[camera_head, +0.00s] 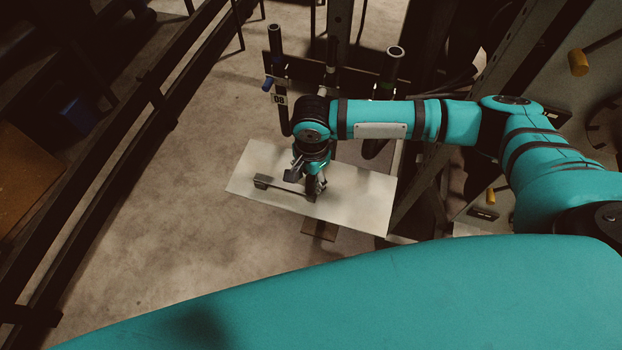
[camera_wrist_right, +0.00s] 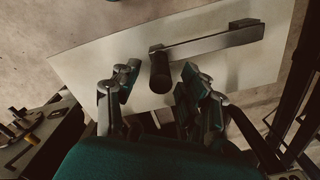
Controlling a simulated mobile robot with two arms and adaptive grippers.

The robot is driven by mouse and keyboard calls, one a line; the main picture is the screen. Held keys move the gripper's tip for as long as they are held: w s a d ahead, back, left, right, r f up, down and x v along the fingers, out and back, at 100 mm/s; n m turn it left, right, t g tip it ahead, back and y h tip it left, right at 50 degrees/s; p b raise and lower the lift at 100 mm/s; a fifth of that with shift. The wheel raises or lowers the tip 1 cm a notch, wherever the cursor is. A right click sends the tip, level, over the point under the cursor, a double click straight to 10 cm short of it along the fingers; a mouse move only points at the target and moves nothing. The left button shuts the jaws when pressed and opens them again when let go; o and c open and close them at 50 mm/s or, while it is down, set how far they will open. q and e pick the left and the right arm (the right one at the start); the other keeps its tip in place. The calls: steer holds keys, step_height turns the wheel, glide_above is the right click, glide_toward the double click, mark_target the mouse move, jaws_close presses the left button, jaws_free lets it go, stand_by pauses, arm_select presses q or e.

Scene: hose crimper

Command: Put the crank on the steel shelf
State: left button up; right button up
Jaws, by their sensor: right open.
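The crank (camera_head: 282,187), a dark flat arm with a block at one end and a round handle at the other, appears to lie on the pale steel shelf (camera_head: 358,200). In the right wrist view the crank (camera_wrist_right: 215,43) stretches to the upper right, and its dark handle (camera_wrist_right: 160,73) points toward the camera. My right gripper (camera_head: 310,180) is above the shelf at the handle end. In the wrist view my right gripper (camera_wrist_right: 158,84) is open, its fingers on either side of the handle with visible gaps. The shelf (camera_wrist_right: 95,62) lies beneath. My left gripper is not in view.
Dark upright posts (camera_head: 391,68) stand behind the shelf, close to my right arm. A machine panel with a yellow-tipped lever (camera_head: 579,62) is at the upper right. Long dark rails (camera_head: 150,92) run along the left. Open concrete floor (camera_head: 170,200) lies left of the shelf.

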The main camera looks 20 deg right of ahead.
step_height(320, 180, up, 10)
steer(key=shift+s+r, duration=0.1)
stand_by(0.4)
